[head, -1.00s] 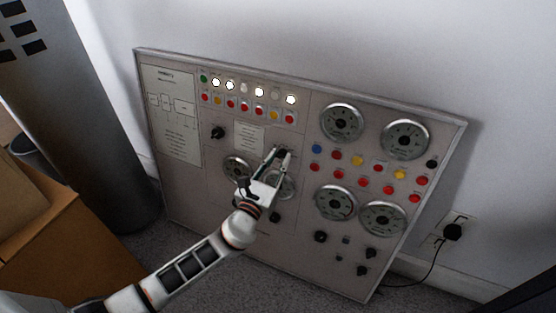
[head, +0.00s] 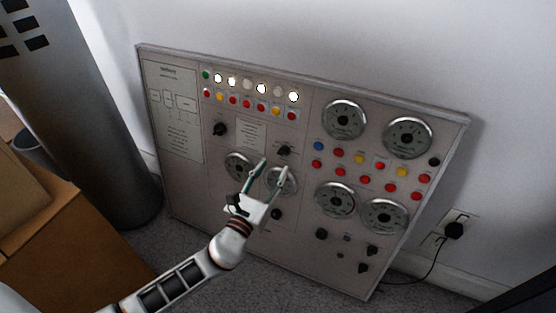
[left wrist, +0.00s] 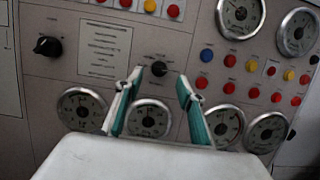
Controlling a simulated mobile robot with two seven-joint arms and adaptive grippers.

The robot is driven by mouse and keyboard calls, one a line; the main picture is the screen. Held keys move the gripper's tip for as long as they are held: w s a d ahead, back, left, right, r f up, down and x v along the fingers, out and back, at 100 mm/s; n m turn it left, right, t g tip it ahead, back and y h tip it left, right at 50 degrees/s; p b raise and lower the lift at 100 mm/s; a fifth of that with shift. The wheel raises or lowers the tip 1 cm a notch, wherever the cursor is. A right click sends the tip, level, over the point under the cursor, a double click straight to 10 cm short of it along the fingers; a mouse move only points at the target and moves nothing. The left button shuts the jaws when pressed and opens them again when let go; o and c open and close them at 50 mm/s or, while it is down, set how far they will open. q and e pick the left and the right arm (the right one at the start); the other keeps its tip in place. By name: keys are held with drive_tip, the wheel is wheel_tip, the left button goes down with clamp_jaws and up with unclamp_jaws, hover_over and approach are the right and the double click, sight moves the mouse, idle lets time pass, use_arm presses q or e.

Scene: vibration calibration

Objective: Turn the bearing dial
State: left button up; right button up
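A grey control panel (head: 190,190) leans against the wall. It carries several black dial knobs; labels are too small to read, so I cannot tell which is the bearing dial. One knob (head: 284,151) sits at the panel's middle, above two round gauges, and shows in the left wrist view (left wrist: 158,68) just beyond my fingertips. Another knob (head: 219,129) is to its left, and also shows in the left wrist view (left wrist: 47,46). My left gripper (head: 273,168) is open and empty, its fingers spread below the middle knob and apart from it. My right gripper is not in view.
Round gauges (head: 343,120) and red, yellow and blue buttons (head: 337,155) fill the panel's right side. Lit lamps (head: 261,88) line its top left. A brown box (head: 75,245) and a dark cylinder (head: 95,130) stand left. A plugged cord (head: 453,231) is at right.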

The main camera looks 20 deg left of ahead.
use_arm(q)
drive_tip(key=s, duration=0.6)
drive_tip(key=shift+a+f, duration=0.1)
drive_tip(key=shift+f, duration=0.05)
